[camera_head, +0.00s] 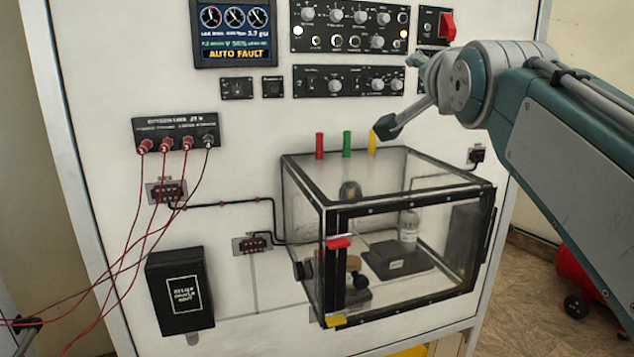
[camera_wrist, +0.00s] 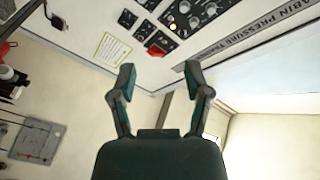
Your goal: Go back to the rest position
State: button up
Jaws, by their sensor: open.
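My gripper (camera_head: 402,92) is in the upper right of the head view, in front of the white trainer panel (camera_head: 235,130) and above the right part of the clear box. In the wrist view my gripper (camera_wrist: 160,80) has its two fingers spread apart with nothing between them. Beyond the fingertips the wrist view shows a red switch (camera_wrist: 156,50) and part of the panel with knobs. The red switch also shows in the head view (camera_head: 447,27), above my wrist. Whether the fingers touch the panel cannot be told.
A clear box with a black frame (camera_head: 400,205) stands out from the panel below my gripper. Red, green and yellow tubes (camera_head: 347,143) rise at its back. Red cables (camera_head: 140,220) hang at the left. A display (camera_head: 235,32) reads AUTO FAULT. A red tank (camera_head: 578,275) stands on the floor at right.

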jog(key=s+f+n+g, duration=0.3)
jog(key=s+f, duration=0.4)
jog(key=f, duration=0.6)
jog(key=s+f+n+g, duration=0.3)
jog(key=s+f+g, duration=0.2)
jog(key=f, duration=0.9)
jog(key=s+f+n+g, duration=0.3)
jog(key=s+f+g, duration=0.1)
jog(key=s+f, duration=0.7)
notch_tip(320, 180, down, 3)
jog(key=shift+n, duration=0.4)
